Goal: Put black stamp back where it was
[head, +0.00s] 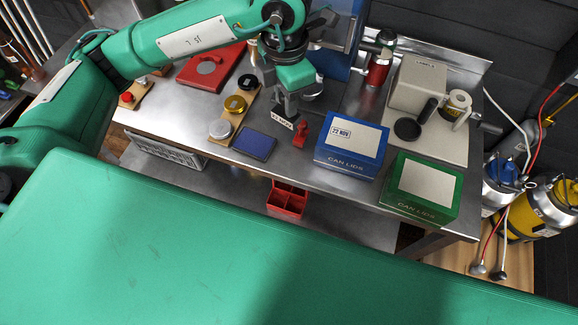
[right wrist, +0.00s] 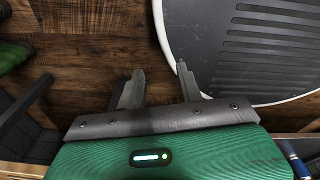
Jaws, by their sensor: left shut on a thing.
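My left gripper (head: 285,97) points down over the steel bench and is shut on a dark piece with a small white label (head: 283,122), which I take to be the black stamp. My right gripper (right wrist: 158,82) is open and empty above a wooden floor.
A wooden strip (head: 229,121) with black, gold and silver round pieces lies left of the gripper. A green CAN LIDS box (head: 421,205), a LABELS device (head: 418,84) and a red flask (head: 378,71) stand right. A red plate (head: 212,65) lies at the back left.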

